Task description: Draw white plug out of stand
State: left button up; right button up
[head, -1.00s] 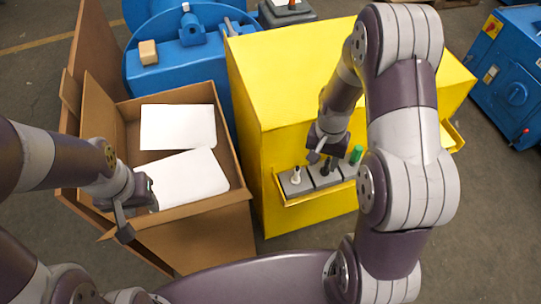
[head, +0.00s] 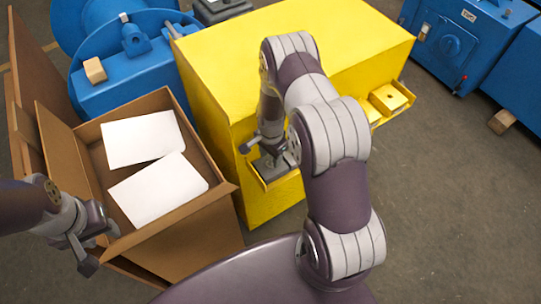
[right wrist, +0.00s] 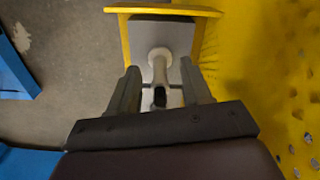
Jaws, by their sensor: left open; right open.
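The white plug (right wrist: 160,62) stands in the grey stand (right wrist: 140,35), a flat block on a small yellow shelf. In the right wrist view the plug shows a round base and a dark end towards me. My right gripper (right wrist: 159,76) is open, with one finger on each side of the plug; I cannot tell whether they touch it. In the head view my right gripper (head: 266,148) is low over the stand (head: 264,174), and my arm hides the plug and most of the stand. My left gripper (head: 94,244) is open and empty at the carton's left front.
The yellow cabinet (head: 225,75) stands close beside my right gripper. An open carton (head: 228,188) with white sheets (head: 150,190) is to its left. Blue machines (head: 460,45) stand behind.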

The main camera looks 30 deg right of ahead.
jog(key=shift+d+f, duration=0.1)
jog(key=shift+f, duration=0.75)
grip_shut()
jog(key=shift+r+p, duration=3.55)
jog(key=shift+r, duration=1.05)
